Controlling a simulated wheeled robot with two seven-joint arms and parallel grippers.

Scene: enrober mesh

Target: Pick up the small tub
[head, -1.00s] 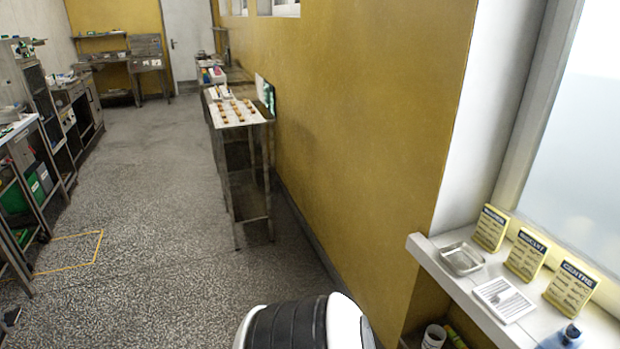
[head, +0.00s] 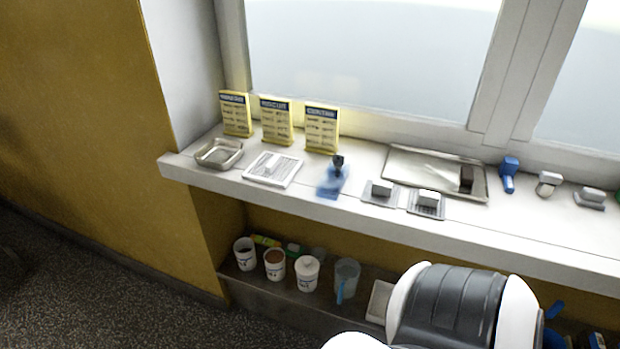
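Three small white tubs stand side by side on the low shelf under the window ledge. The left tub (head: 245,258) has dark contents, the middle tub (head: 275,269) is filled with something brown, and the right tub (head: 307,278) looks white on top. I cannot tell which one the task names. Neither gripper shows. A black and white link of my own arm covers the lower right and hides part of the shelf.
The white ledge (head: 240,184) overhangs the shelf (head: 255,284). A clear jug (head: 346,275) stands right of the tubs. Speckled floor (head: 90,285) is free at left.

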